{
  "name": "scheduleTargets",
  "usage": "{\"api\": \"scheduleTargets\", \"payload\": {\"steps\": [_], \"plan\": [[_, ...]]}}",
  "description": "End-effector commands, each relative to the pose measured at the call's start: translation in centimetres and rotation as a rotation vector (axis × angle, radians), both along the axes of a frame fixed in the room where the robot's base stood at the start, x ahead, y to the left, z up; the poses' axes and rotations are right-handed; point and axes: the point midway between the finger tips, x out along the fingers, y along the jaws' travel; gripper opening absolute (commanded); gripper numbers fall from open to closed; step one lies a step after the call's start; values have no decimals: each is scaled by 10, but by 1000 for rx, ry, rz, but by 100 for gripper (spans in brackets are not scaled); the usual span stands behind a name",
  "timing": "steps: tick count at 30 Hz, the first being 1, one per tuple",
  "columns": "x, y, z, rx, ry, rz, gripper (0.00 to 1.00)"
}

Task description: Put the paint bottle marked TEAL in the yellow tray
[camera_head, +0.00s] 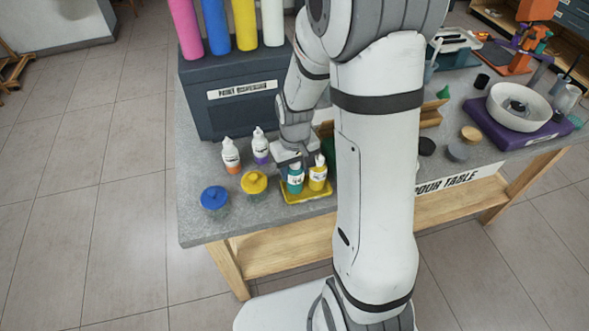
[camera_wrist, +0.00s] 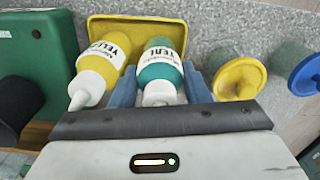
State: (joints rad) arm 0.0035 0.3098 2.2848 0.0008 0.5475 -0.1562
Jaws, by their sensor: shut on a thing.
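The TEAL paint bottle (camera_head: 295,179) has a teal body, a white label and a white nozzle. It is between the blue fingers of my gripper (camera_wrist: 160,78), which is shut on it; the bottle fills the middle of the wrist view (camera_wrist: 158,72). The yellow tray (camera_head: 308,197) is at the table's front edge, and its rim shows behind the bottles in the wrist view (camera_wrist: 140,22). The teal bottle is over or in the tray, beside a yellow bottle (camera_head: 318,175). I cannot tell whether its base touches the tray floor.
An orange-bottomed bottle (camera_head: 231,156) and a purple-bottomed bottle (camera_head: 260,146) stand left of the tray. Nearer are a blue-lidded jar (camera_head: 214,198) and a yellow-lidded jar (camera_head: 254,183). A dark box (camera_head: 236,97) stands behind. My arm hides part of the table.

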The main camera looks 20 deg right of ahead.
Motion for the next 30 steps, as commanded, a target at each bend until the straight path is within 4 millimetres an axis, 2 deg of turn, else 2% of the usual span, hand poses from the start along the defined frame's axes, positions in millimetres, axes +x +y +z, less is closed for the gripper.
{"api": "scheduleTargets", "payload": {"steps": [13, 14, 17, 25, 30], "plan": [[0, 1, -11, 0, -1, 2, 16], [0, 1, -10, 0, -1, 2, 44], [0, 1, -9, 0, -1, 2, 51], [0, 1, -6, 0, -1, 3, 51], [1, 1, 12, 0, -6, 3, 51]]}}
